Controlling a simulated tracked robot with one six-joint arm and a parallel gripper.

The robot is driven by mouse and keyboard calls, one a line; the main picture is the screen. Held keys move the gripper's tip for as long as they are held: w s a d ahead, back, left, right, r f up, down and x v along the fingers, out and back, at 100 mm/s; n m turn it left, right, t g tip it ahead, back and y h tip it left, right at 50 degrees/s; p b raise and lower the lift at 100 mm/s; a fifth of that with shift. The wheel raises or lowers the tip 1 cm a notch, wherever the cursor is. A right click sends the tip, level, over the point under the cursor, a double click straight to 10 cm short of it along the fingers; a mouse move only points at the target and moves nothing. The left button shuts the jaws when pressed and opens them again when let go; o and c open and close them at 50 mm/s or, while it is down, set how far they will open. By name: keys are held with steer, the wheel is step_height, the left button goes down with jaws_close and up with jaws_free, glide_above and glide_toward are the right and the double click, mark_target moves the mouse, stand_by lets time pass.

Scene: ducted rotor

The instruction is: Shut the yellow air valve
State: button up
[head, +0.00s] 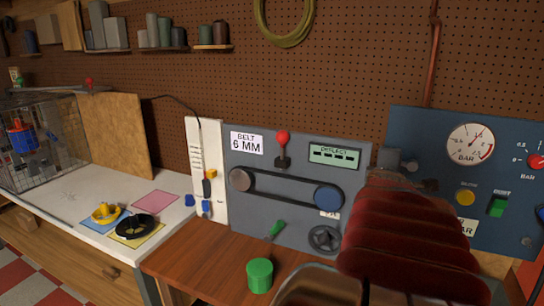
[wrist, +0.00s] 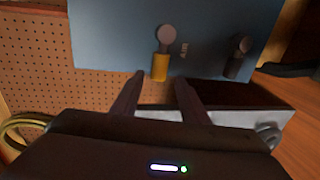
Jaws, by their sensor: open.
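The yellow valve handle (wrist: 160,67) shows in the wrist view on a blue panel (wrist: 110,40), hanging from a round grey pivot. My gripper (wrist: 160,77) is open. Its two dark fingers stand either side of the handle's lower end in the picture; I cannot tell how far in front of it they are. In the head view my red-sleeved arm reaches toward the left part of the blue panel (head: 417,125) and hides the valve.
A dark lever (wrist: 237,60) sits right of the yellow one in the wrist view. The grey belt panel (head: 300,180) stands close on the left.

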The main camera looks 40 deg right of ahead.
steer(key=v, duration=0.4)
steer(key=shift+a, duration=0.2)
